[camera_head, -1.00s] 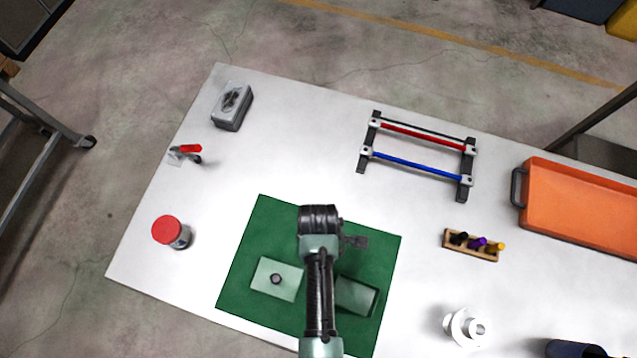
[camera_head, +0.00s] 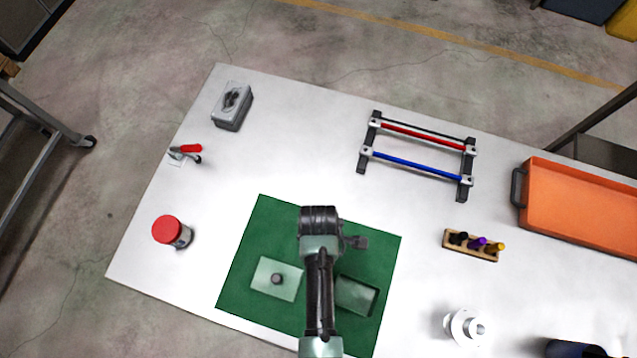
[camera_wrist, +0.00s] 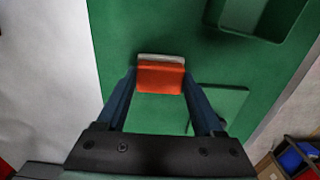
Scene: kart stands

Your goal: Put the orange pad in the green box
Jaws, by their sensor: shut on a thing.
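The orange pad (camera_wrist: 160,78) is a small orange block with a pale strip along one edge. In the wrist view it sits between the fingertips of my gripper (camera_wrist: 160,86), which is shut on it, above the green mat. I cannot tell how high it is held. The open green box (camera_head: 357,296) stands on the mat, right of my arm in the head view. It shows at the top right of the wrist view (camera_wrist: 278,32), apart from the pad. In the head view my own arm hides the pad and fingertips.
A green lid (camera_head: 267,284) with a dark knob lies on the green mat (camera_head: 262,222), left of my arm. A red-topped can (camera_head: 168,230) stands further left. A rack with rods (camera_head: 415,162), a bit holder (camera_head: 470,251) and an orange tray (camera_head: 580,205) are to the right.

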